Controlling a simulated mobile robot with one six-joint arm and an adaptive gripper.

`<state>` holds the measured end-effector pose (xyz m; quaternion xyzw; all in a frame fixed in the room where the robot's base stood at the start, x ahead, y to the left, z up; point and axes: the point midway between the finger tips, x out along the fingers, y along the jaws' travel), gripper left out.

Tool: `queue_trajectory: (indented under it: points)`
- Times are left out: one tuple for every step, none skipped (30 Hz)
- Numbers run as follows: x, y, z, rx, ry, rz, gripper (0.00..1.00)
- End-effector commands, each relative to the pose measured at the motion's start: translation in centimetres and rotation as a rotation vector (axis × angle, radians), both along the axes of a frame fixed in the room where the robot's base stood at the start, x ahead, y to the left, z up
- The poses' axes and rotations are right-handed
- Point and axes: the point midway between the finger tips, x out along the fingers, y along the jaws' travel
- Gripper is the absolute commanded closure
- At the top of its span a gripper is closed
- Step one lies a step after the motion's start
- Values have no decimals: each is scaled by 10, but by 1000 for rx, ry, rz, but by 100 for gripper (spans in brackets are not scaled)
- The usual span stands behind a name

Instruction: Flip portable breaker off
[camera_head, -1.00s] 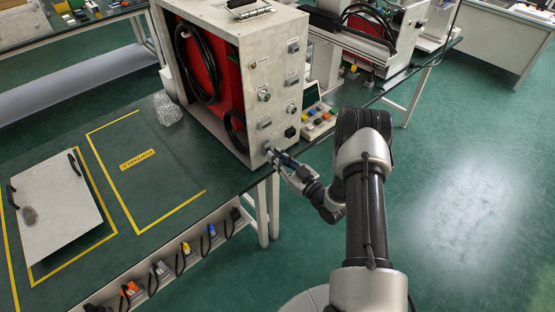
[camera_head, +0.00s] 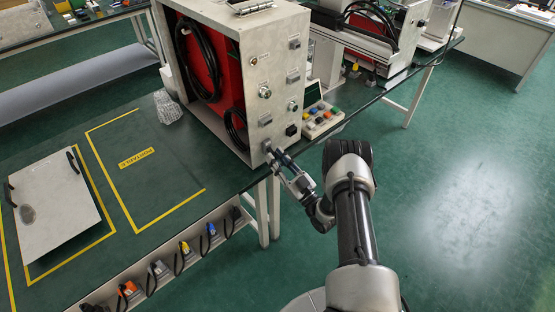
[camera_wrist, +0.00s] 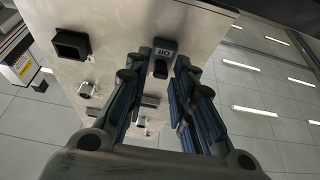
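The portable breaker box (camera_head: 262,100) is a pale metal case with a red inside, standing at the table's edge. Its front panel carries several switches and sockets. A small dark switch (camera_wrist: 160,69) sits at the panel's edge under a label (camera_wrist: 164,51) that seems to read "Off" upside down. My gripper (camera_head: 273,154) is at the panel's lower corner. In the wrist view, my gripper's (camera_wrist: 162,68) blue-grey fingers are apart, with the switch between their tips. I cannot tell whether either finger touches it.
A control pad (camera_head: 322,118) with coloured buttons stands right of the box. A pale panel with handles (camera_head: 55,205) lies at the left of the table, beside an empty yellow-taped area (camera_head: 140,158). Clips hang on a rail (camera_head: 170,263) below the table's front edge.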

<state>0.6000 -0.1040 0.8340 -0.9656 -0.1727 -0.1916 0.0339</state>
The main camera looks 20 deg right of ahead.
Motion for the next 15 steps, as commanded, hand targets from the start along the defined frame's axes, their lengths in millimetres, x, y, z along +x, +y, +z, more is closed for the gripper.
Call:
queue_trajectory:
  points:
    - [0, 0, 0, 0, 0, 0, 71]
    - [0, 0, 0, 0, 1, 0, 69]
    - [0, 0, 0, 0, 1, 0, 67]
    - [0, 0, 0, 1, 1, 0, 67]
    - [0, 0, 0, 1, 1, 0, 67]
    - [0, 0, 0, 1, 1, 0, 67]
    - [0, 0, 0, 1, 1, 0, 67]
    - [0, 0, 0, 1, 1, 0, 67]
    - [0, 0, 0, 1, 1, 0, 67]
    - [0, 0, 0, 1, 1, 0, 67]
    - [0, 0, 0, 1, 1, 0, 67]
    - [-1, 0, -1, 1, 1, 0, 67]
    - [-2, -1, -1, 1, 2, -1, 67]
    - [-4, -2, -2, 1, 2, -1, 67]
    - [-7, -3, -4, 1, 4, -1, 67]
